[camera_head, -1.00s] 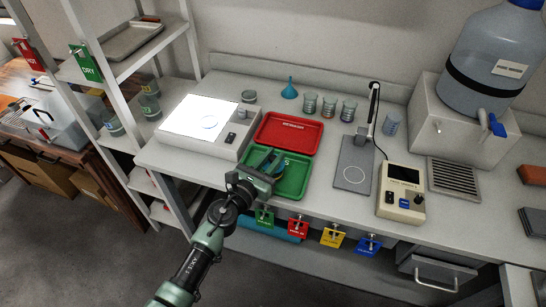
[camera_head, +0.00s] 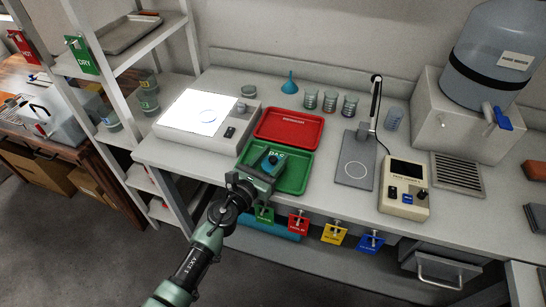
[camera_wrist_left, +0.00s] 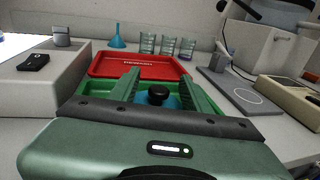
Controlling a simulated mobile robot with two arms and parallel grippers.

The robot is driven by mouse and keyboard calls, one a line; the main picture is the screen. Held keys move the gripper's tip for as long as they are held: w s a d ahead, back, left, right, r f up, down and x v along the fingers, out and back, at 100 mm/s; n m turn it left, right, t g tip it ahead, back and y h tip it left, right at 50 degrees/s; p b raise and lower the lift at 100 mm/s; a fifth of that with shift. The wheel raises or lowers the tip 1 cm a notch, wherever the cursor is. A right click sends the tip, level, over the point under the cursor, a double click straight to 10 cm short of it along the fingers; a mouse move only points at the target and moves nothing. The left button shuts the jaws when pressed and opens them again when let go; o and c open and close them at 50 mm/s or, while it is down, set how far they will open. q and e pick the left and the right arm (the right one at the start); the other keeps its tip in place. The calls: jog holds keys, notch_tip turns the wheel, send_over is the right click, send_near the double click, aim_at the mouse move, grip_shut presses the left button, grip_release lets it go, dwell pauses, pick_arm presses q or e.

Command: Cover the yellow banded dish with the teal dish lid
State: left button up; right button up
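The teal dish lid (camera_head: 273,161), with a black knob, is at the green tray (camera_head: 294,174) on the bench. In the left wrist view the lid (camera_wrist_left: 172,102) shows low between my finger pads, its knob upright, and the palm hides its near part. My left gripper (camera_head: 266,172) is at the tray's near left side, its fingers spread to either side of the lid; I see no clear grip. Banded jars or dishes (camera_head: 149,103) stand on the left shelf, too small to tell which is the yellow banded dish. My right gripper is not in view.
A red tray (camera_head: 289,129) lies behind the green one. A light box (camera_head: 190,137) is to the left, and a stirrer plate (camera_head: 355,172) and beige meter (camera_head: 404,200) are to the right. Glass beakers (camera_head: 329,102) and a blue funnel (camera_head: 290,84) stand behind. Colored tags hang below the bench edge.

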pick_arm(q)
jog(key=v, duration=0.7)
jog(key=shift+s+a+p, duration=0.2)
jog(key=shift+s+p, duration=0.1)
jog(key=shift+s, duration=0.05)
dwell(0.4)
